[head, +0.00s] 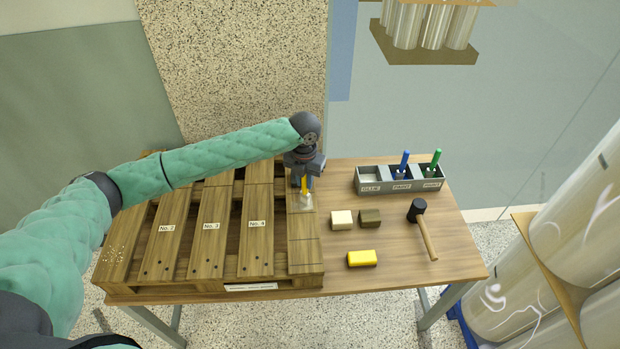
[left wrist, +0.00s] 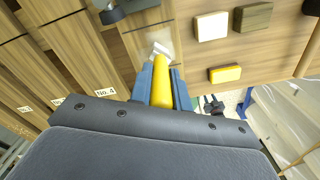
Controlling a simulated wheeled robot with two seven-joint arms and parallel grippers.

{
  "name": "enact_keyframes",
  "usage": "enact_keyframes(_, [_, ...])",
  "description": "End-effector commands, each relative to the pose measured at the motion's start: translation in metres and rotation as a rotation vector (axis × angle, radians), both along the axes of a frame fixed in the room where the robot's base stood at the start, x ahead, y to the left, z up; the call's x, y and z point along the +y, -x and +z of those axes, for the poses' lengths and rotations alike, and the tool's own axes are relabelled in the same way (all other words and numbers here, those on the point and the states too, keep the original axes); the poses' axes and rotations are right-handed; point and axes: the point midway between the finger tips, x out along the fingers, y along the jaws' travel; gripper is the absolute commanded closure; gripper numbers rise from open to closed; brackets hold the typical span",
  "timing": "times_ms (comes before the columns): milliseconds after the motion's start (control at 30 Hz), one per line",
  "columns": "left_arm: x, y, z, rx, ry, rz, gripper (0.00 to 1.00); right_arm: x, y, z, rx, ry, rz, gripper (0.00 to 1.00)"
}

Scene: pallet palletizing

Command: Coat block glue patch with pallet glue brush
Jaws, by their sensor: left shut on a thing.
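My left gripper (head: 304,178) is shut on the yellow handle of the glue brush (head: 304,186), above the right-hand board of the wooden pallet (head: 305,255). In the left wrist view the brush (left wrist: 162,88) sits between the fingers (left wrist: 162,90), its pale head pointing at the board. A pale, shiny glue patch (head: 307,204) shows on that board by the brush head. The head appears at or just over the patch; I cannot tell whether they touch.
Right of the pallet lie a cream block (head: 341,220), a dark brown block (head: 370,218), a yellow block (head: 362,258) and a mallet (head: 428,238). A grey tray (head: 400,186) behind them has a glue compartment without a brush, and holds blue (head: 403,164) and green (head: 435,162) brushes.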

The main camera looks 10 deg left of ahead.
Motion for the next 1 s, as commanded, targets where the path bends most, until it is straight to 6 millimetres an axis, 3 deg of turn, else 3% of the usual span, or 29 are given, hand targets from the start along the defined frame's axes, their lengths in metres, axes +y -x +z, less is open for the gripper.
enact_keyframes(1000, [0.048,0.014,-0.005,0.002,-0.001,0.001,1.0,0.0,0.0,0.015,0.0,0.0,0.0,0.64])
